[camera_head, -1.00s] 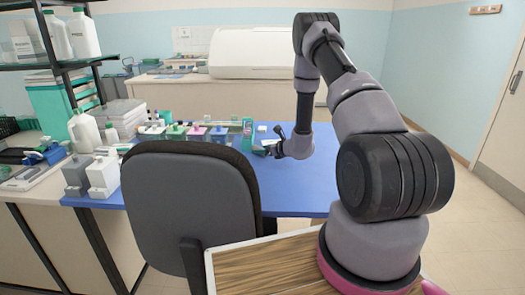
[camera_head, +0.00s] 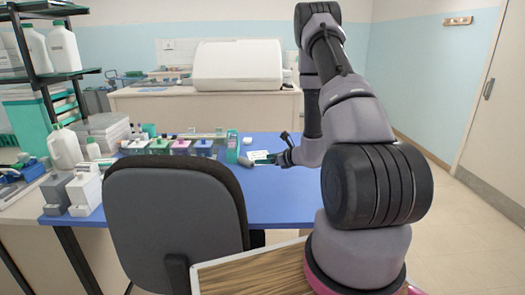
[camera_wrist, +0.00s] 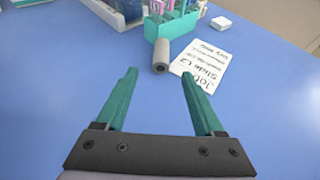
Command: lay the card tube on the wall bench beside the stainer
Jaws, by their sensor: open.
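The card tube (camera_wrist: 161,55) is a small grey cylinder lying on the blue table, its dark open end facing my gripper in the wrist view. In the head view the tube (camera_head: 245,161) shows small, left of my gripper (camera_head: 268,160). In the wrist view my gripper (camera_wrist: 158,75) has its two teal fingers wide apart, with nothing between them; the tube lies just beyond the fingertips. The stainer, a large white machine (camera_head: 238,68), stands on the wall bench (camera_head: 200,103) at the back.
A handwritten note (camera_wrist: 200,65) lies right beside the tube. A teal rack (camera_wrist: 170,26) stands behind it. Coloured staining pots (camera_head: 180,147) line the table's back left. A grey chair (camera_head: 175,220) stands in front. The bench top left of the stainer holds small items.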

